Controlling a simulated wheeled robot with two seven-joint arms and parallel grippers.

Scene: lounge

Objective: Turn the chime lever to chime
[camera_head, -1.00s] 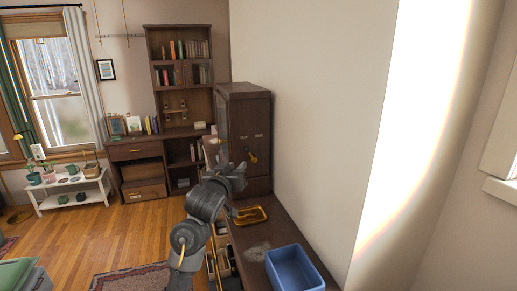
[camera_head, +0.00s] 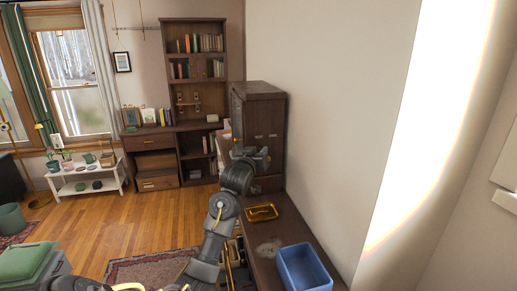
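A tall dark wooden case (camera_head: 262,112) stands on the long dark counter against the wall. A small brass-coloured part (camera_head: 267,158) shows low on its front; it may be the chime lever, but it is too small and partly covered to tell which way it points. My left gripper (camera_head: 250,153) is just in front of the case, beside the brass part. I cannot tell whether they touch, or whether the fingers are open. My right gripper is not in view.
On the counter (camera_head: 292,222) are a yellow tray (camera_head: 262,212) and a blue bin (camera_head: 303,268). A bookcase with a desk (camera_head: 193,32) stands behind. A white plant bench (camera_head: 88,176) is at the left. The wooden floor (camera_head: 130,235) in the middle is mostly clear.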

